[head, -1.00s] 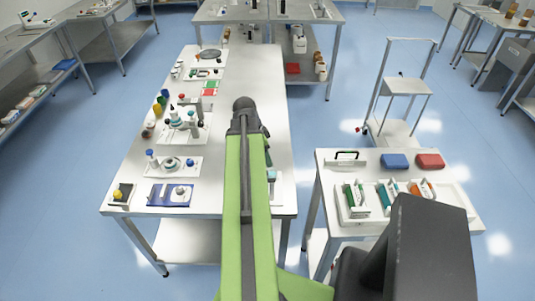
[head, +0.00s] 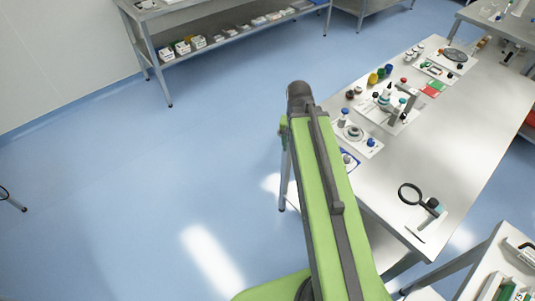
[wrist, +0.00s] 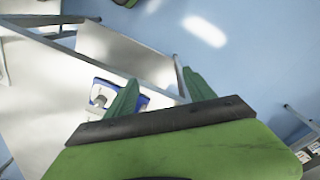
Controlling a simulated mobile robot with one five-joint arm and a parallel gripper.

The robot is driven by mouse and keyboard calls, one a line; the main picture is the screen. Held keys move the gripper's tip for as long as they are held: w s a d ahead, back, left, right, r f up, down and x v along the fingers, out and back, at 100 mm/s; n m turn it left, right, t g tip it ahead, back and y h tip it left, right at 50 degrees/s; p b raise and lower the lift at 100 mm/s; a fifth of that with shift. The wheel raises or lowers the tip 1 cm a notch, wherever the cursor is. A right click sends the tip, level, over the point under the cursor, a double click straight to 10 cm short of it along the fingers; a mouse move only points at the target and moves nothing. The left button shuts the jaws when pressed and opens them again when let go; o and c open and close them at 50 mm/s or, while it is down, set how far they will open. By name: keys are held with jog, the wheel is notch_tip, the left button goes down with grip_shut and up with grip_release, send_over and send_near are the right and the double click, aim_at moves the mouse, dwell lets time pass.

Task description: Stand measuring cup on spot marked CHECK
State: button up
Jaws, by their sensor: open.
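I cannot pick out the measuring cup, and no spot marked CHECK is readable in either view. In the wrist view my gripper (wrist: 160,92) has its two green fingers apart, with nothing seen held between them. A blue mat (wrist: 142,101) with a white item on it shows beside and partly behind the left finger. In the head view my arm reaches forward past the left side of the steel table (head: 455,130). A blue-edged mat (head: 352,157) at that table's near left edge is partly hidden by my arm.
White boards (head: 371,148) with knobs, bottles and dials line the table's left side. A magnifier (head: 411,194) stands at its near corner. A second table (head: 478,274) is at lower right. A shelf bench (head: 225,30) stands along the wall.

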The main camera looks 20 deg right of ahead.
jog(key=a+n, duration=0.6)
jog(key=a, duration=0.8)
jog(key=shift+w+a+y, duration=0.25)
jog(key=shift+w+y, duration=0.05)
jog(key=shift+w, duration=0.05)
jog(key=shift+c, duration=0.3)
